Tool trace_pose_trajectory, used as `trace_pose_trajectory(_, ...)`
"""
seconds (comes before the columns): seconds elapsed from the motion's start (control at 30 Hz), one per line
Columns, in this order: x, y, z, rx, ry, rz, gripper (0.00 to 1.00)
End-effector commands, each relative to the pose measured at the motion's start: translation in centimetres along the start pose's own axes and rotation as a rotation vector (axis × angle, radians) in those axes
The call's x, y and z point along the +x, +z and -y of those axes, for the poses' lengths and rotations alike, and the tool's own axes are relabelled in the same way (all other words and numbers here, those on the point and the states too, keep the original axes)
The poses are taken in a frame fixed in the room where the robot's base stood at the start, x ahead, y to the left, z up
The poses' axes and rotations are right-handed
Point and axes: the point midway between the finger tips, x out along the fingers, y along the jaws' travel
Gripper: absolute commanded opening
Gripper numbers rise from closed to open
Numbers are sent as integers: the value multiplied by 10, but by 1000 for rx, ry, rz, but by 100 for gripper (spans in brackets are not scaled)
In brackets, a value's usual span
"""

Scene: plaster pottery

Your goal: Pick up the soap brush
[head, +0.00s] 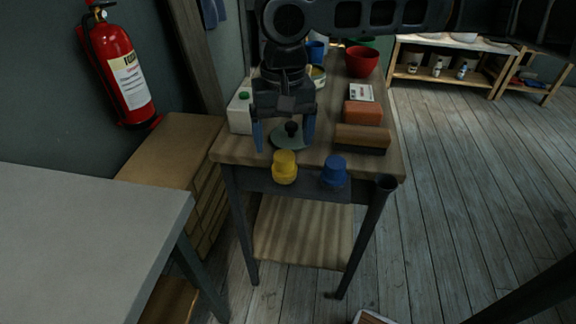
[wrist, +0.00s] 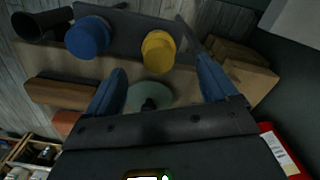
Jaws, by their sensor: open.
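My gripper (head: 283,134) is open and empty, pointing down over the near end of the wooden bench. Its two blue fingers also show in the wrist view (wrist: 160,75). A grey-green disc with a dark knob (head: 291,129) sits between and below the fingers; it also shows in the wrist view (wrist: 150,103). A long brown block with a dark lower part (head: 362,137) lies to the right of my gripper, apart from it; it also shows in the wrist view (wrist: 58,93). I cannot tell for certain which of these is the soap brush.
A yellow knob-like piece (head: 284,167) and a blue one (head: 334,172) sit at the bench's (head: 325,145) front edge. An orange block (head: 362,113) lies behind the brown one. A white container (head: 240,112) stands left of my gripper. A red bowl (head: 361,61) is farther back.

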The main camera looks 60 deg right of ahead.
Motion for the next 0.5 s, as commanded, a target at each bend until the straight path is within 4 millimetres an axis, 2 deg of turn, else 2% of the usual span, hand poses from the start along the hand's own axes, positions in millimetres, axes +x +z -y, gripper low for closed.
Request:
trace_pose_trajectory(0.37,34,-1,-4,7,12,2,86)
trace_pose_trajectory(0.5,54,-3,-2,6,11,2,86)
